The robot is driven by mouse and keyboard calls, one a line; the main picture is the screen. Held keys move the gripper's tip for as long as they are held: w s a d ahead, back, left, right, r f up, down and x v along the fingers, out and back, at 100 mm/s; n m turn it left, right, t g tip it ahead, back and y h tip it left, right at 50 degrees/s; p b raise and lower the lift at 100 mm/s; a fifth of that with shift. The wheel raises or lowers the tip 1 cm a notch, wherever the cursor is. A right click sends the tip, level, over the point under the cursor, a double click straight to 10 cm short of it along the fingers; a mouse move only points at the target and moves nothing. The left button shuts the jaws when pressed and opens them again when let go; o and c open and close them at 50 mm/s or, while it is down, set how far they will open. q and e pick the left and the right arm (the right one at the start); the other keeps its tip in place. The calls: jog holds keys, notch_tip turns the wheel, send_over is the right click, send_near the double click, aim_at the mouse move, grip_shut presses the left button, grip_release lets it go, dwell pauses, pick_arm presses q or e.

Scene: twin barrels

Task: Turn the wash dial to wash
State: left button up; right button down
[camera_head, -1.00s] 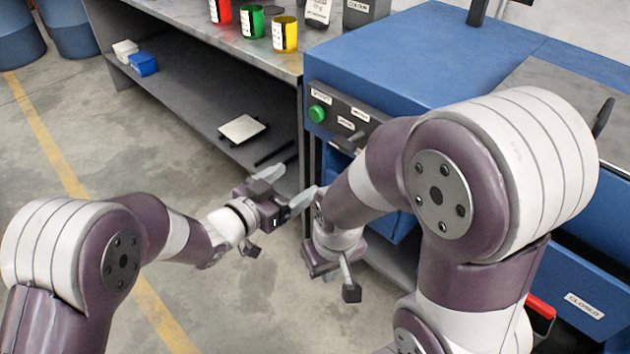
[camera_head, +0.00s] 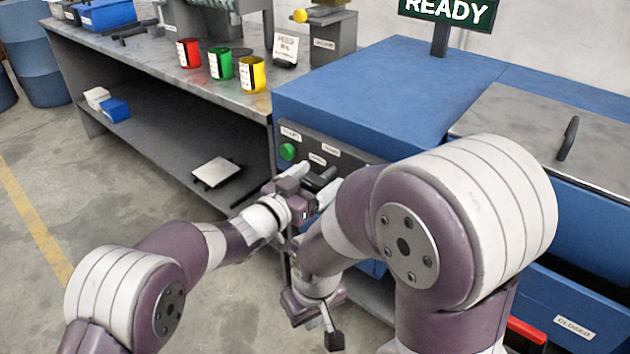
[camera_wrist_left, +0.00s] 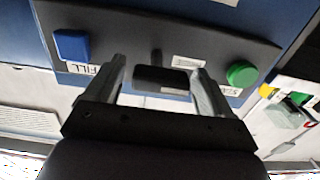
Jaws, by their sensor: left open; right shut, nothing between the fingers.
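The wash dial, a dark bar-shaped knob (camera_wrist_left: 162,80), is on the dark control panel (camera_wrist_left: 225,45), which appears upside down in the left wrist view. My left gripper (camera_head: 313,183) is at the panel; its open fingers stand either side of the knob, and I cannot tell whether they touch it. In the head view the gripper and right arm hide much of the dial. A small label (camera_wrist_left: 188,62) is beside it, too small to read. My right gripper (camera_head: 325,322) is shut and empty, low in front of the machine.
A green start button (camera_wrist_left: 242,74) and a blue fill button (camera_wrist_left: 72,45) flank the dial. A green READY sign (camera_head: 447,10) stands on the blue machine (camera_head: 400,85). Red (camera_head: 189,53), green (camera_head: 221,63) and yellow (camera_head: 252,74) cups stand on the bench at left.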

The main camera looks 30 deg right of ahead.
pick_arm(q)
jog(key=shift+c, duration=0.3)
jog(key=c, duration=0.9)
jog(key=m+b, duration=0.2)
jog(key=m, duration=0.2)
jog(key=shift+s+m+b, duration=0.15)
jog(key=shift+m+b, duration=0.25)
jog(key=m+b, duration=0.2)
jog(key=m, duration=0.1)
jog(key=shift+d+f+m, duration=0.1)
jog(key=shift+m, duration=0.2)
jog(key=m+b, duration=0.4)
jog(key=m, duration=0.1)
jog(key=shift+s+b, duration=0.2)
jog(key=shift+b, duration=0.15)
jog(key=shift+s+m+b, duration=0.1)
jog(key=shift+m+b, duration=1.4)
jog(key=shift+m, duration=0.7)
